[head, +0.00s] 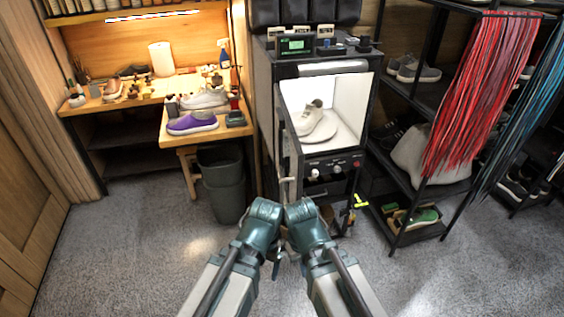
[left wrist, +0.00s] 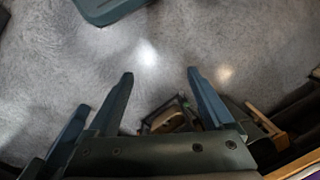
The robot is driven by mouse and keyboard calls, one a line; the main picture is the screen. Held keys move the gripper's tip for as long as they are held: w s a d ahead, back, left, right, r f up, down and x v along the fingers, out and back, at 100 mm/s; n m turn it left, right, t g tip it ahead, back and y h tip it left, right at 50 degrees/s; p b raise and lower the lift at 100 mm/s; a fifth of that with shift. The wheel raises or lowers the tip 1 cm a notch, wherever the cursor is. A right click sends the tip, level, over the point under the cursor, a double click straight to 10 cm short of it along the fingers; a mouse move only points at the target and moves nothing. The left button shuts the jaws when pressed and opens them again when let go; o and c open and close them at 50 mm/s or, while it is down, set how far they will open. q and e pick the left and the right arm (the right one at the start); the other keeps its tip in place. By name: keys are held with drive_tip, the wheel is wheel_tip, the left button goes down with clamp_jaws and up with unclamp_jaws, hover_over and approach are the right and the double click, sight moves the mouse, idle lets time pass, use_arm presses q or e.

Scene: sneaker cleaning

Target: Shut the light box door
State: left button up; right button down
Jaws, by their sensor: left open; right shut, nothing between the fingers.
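The light box (head: 264,95) is a dark cabinet with a bright white inside, and a light sneaker (head: 312,118) stands on a round white stand in it. Its door (head: 291,150) is open, swung out towards me on the left side and seen nearly edge-on, with a pale handle (head: 287,187) low on it. My left gripper (head: 273,250) is low in front of the box, below the door; its fingers are open and empty in the left wrist view (left wrist: 160,75). My right gripper (head: 306,215) is close beside it, shut and empty, its fingertips mostly hidden by the wrist.
A dark bin (head: 223,190) stands left of the box, by a workbench with a purple sneaker (head: 192,123). A shoe rack (head: 400,180) with red laces (head: 475,95) stands close on the right. Grey floor (head: 130,240) is free at the front left.

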use_arm(q)
drive_tip(key=w+r+m+h+p, duration=0.1)
drive_tip(key=w+r+m+p, duration=0.1)
drive_tip(key=w+r+p, duration=0.1)
drive_tip(key=w+a+r+m+h+p, duration=0.1)
drive_tip(key=w+r+m+p, duration=0.1)
drive_tip(key=r+p, duration=0.3)
drive_tip(key=w+r+m+h+p, duration=0.1)
drive_tip(key=w+r+m+p, duration=0.1)
drive_tip(key=w+r+p, duration=0.1)
drive_tip(key=shift+w+a+r+t+p, duration=0.2)
drive_tip(key=shift+r+p, duration=0.15)
drive_tip(key=shift+r, duration=0.2)
drive_tip(key=shift+w+a+r+t+p, duration=0.1)
drive_tip(key=shift+a+r+p, duration=0.05)
drive_tip(key=shift+r+p, duration=0.3)
drive_tip(key=c, duration=1.2)
drive_tip(key=w+a+r+m+p, duration=0.1)
drive_tip(key=r, duration=0.1)
drive_tip(key=w+r+m+h+p, duration=0.1)
drive_tip(key=w+r+p, duration=0.1)
drive_tip(key=w+a+r+m+t+h+p, duration=0.1)
drive_tip(key=w+r+m+p, duration=0.1)
drive_tip(key=shift+a+r, duration=0.3)
drive_tip(key=shift+r, duration=0.05)
clamp_jaws()
drive_tip(key=w+d+f+b, duration=0.3)
drive_tip(key=d+f+b, duration=0.4)
drive_tip(key=f+b, duration=0.2)
drive_tip(key=shift+f, duration=0.25)
